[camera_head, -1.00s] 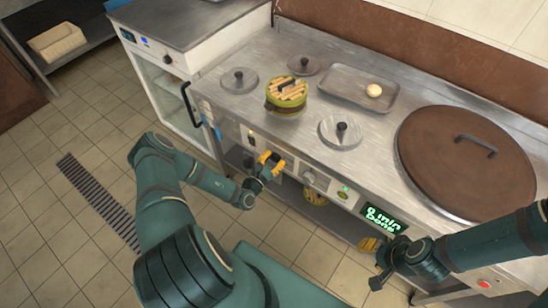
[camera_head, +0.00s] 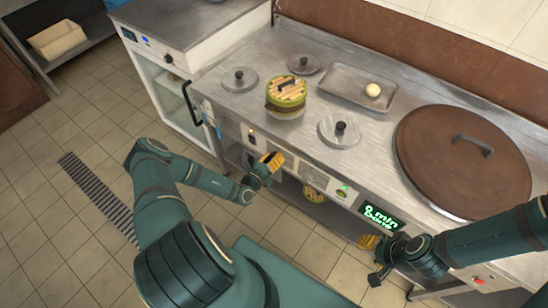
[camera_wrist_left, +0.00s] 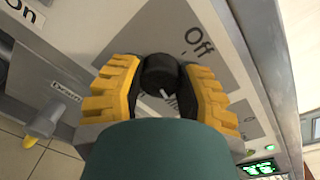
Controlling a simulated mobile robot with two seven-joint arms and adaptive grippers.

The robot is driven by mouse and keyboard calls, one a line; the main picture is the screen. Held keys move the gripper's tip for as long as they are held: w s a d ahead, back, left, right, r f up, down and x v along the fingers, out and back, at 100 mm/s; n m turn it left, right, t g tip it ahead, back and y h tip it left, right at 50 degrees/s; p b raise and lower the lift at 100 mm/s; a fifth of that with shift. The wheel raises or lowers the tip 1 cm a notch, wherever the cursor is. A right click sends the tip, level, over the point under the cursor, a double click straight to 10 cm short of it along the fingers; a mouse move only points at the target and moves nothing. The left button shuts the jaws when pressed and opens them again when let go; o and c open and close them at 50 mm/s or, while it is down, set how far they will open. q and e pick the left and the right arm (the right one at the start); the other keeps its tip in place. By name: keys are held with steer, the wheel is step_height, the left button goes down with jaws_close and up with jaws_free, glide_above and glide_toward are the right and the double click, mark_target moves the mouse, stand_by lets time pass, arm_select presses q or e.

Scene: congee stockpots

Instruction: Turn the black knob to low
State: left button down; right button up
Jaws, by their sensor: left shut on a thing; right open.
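The black knob (camera_wrist_left: 160,72) sits between the yellow finger pads of my left gripper (camera_wrist_left: 162,88) in the left wrist view. The gripper is shut on it from both sides. A short white mark shows on the knob's face. The word "Off" is printed on the panel (camera_wrist_left: 205,45) above and to the right of the knob; other print at the lower right is partly hidden. In the head view my left gripper (camera_head: 270,162) is at the stove's front panel and hides the knob. My right gripper (camera_head: 370,243) is open and empty, low near the panel's right part.
A green display (camera_head: 381,217) glows on the front panel. On the counter stand a bamboo steamer (camera_head: 286,97), several small lids, a tray (camera_head: 333,84) with a pale bun (camera_head: 373,90), and a large brown lid (camera_head: 480,150). A yellow-handled part (camera_wrist_left: 42,125) shows left of the knob.

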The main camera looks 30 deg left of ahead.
arm_select(q)
steer(key=n, duration=0.4)
steer(key=shift+d, duration=0.1)
steer(key=shift+n+h+b, duration=0.5)
steer(key=shift+n+b, duration=0.15)
steer(key=shift+n, duration=1.65)
steer(key=c, duration=0.5)
jaws_free()
steer(key=s, duration=0.4)
steer(key=s+a, duration=0.1)
steer(key=s, duration=0.6)
steer(key=shift+s+a+r, duration=0.2)
steer(key=shift+s+r, duration=0.2)
